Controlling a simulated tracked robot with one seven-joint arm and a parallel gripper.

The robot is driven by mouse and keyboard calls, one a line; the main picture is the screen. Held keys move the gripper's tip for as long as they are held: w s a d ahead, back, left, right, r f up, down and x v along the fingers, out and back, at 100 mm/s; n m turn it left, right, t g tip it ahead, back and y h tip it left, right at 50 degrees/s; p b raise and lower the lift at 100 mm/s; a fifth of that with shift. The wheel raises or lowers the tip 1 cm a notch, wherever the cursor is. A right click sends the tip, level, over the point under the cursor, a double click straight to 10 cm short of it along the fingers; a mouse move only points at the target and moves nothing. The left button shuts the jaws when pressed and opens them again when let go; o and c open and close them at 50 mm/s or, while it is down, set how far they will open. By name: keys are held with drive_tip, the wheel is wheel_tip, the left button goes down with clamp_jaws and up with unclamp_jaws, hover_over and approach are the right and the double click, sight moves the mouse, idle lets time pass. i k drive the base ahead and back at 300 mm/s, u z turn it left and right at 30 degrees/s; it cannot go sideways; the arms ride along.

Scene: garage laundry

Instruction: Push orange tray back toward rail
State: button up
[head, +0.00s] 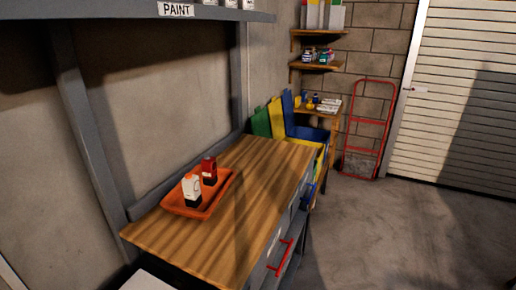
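The orange tray (226,192) lies on the wooden worktop (255,190), left of its middle and near the back edge by the wall. Two small bottles stand upright in the tray: a white one with a dark base (191,189) and a red one with a dark base (209,168). A grey rail (170,190) runs along the back edge of the worktop, behind the tray. Whether the tray touches the rail is hard to tell. My gripper is not in view.
The right part of the worktop is clear. A drawer with a red handle (280,257) is below its front edge. Blue, yellow and green bins (306,131) stand beyond its far end. A red hand truck (367,130) leans on the block wall. The concrete floor (400,230) at right is open.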

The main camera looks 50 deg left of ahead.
sight(174, 202)
drive_tip(key=z, duration=0.05)
drive_tip(key=i, duration=1.85)
drive_tip(key=u, duration=1.95)
drive_tip(key=i, duration=0.2)
drive_tip(key=u, duration=2.15)
drive_tip(key=i, duration=0.75)
drive_tip(key=z, duration=0.05)
